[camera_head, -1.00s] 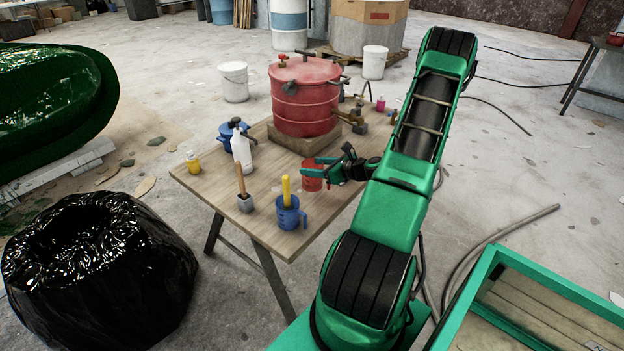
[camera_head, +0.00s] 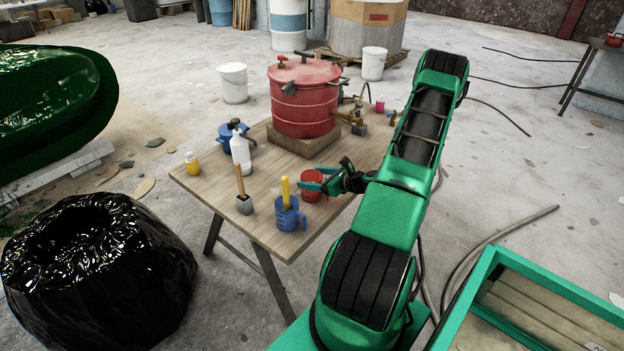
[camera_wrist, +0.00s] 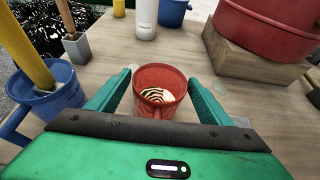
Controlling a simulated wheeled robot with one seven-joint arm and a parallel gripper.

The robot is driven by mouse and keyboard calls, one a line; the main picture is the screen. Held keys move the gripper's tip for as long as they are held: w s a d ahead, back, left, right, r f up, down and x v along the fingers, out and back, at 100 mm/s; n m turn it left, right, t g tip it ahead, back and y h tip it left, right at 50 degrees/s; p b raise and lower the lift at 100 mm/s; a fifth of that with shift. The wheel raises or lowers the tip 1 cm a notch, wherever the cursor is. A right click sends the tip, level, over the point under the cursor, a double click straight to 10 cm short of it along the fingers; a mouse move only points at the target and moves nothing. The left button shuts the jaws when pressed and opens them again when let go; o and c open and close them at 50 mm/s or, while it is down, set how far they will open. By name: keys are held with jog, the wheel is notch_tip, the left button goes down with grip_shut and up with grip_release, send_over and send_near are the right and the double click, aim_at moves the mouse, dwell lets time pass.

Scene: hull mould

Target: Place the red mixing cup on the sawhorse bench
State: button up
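The red mixing cup (camera_head: 311,187) stands upright on the wooden top of the sawhorse bench (camera_head: 215,186), near its right front edge. My gripper (camera_head: 309,181) is open, with one finger on each side of the cup. In the wrist view, the cup (camera_wrist: 160,88) sits between the spread fingers of my gripper (camera_wrist: 160,76), with a narrow gap on each side. Something pale with dark stripes shows inside the cup. The underside of the cup is hidden in the wrist view.
A blue cup (camera_head: 288,216) with a yellow handle stands left of the red cup. A grey pot (camera_head: 244,204), a white bottle (camera_head: 240,155) and a large red pressure pot (camera_head: 304,100) also stand on the bench. Bare wood lies between them.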

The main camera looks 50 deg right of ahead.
jog(key=shift+r, duration=0.15)
jog(key=a+v, duration=0.1)
jog(key=v, duration=1)
jog(key=a+r+n+g+y, duration=0.2)
jog(key=a+r+n+g, duration=0.2)
jog(key=a+n, duration=0.35)
jog(key=a+r+n+g+y, duration=0.1)
jog(key=a+r+n+g, duration=0.35)
jog(key=a+n, duration=0.35)
jog(key=s+a+r+n+g+h, duration=0.2)
jog(key=s+a+r+n, duration=0.2)
jog(key=s+r+n, duration=0.2)
jog(key=s+a+r+n+g+h, duration=0.1)
jog(key=s+a+r+n+g, duration=0.2)
jog(key=s+a+r+n, duration=0.2)
jog(key=s+r+n, duration=0.2)
jog(key=s+r, duration=0.2)
jog(key=s, duration=0.2)
jog(key=shift+s+h, duration=0.2)
jog(key=shift+h, duration=0.2)
jog(key=shift+a, duration=0.1)
